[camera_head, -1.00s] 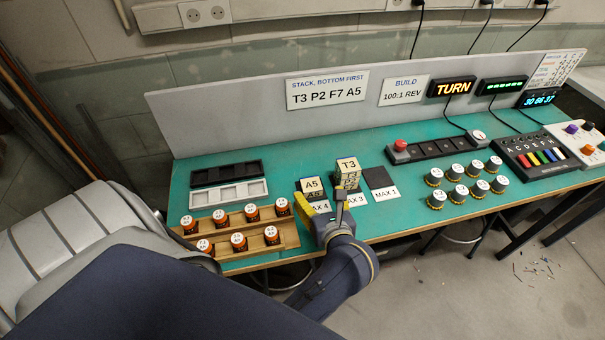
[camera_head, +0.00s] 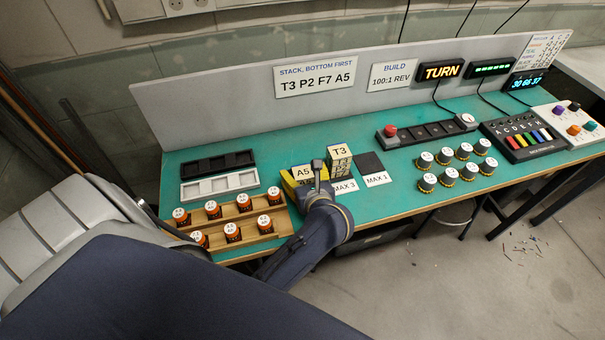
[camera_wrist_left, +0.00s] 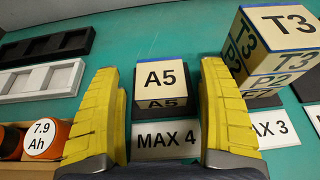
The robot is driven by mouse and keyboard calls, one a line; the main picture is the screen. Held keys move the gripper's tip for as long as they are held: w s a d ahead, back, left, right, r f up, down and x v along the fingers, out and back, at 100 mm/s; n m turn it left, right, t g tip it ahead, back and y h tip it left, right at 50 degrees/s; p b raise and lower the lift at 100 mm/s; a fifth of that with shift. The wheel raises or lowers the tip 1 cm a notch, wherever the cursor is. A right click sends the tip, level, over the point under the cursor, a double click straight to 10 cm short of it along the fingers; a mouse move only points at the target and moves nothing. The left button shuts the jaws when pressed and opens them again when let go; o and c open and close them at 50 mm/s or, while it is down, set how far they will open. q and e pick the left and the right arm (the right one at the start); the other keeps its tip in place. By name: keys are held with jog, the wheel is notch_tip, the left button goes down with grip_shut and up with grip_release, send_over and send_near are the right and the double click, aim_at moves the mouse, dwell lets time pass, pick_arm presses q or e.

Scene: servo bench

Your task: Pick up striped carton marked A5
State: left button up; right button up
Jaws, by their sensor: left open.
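The carton marked A5 (camera_wrist_left: 161,80) has a cream top and a dark-striped side. In the left wrist view it sits behind the MAX 4 label (camera_wrist_left: 165,140), between the two yellow fingers of my left gripper (camera_wrist_left: 160,105). The fingers are spread wide, with teal bench showing beside the carton on both sides. In the head view the A5 carton (camera_head: 302,174) is partly covered by my left gripper (camera_head: 303,182). A stack of cartons with T3 on top (camera_wrist_left: 275,50) stands to its right, also visible in the head view (camera_head: 340,160). My right gripper does not show.
The T3 stack stands close to the right finger. A white tray (camera_wrist_left: 40,80) and a black tray (camera_head: 218,162) lie to the left. Orange jars stand on a wooden rack (camera_head: 262,235). A dark pad (camera_head: 369,163) lies bare right of the stack.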

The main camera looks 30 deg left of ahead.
pick_arm(q)
jog(key=shift+c, duration=0.5)
jog(key=c, duration=1.2)
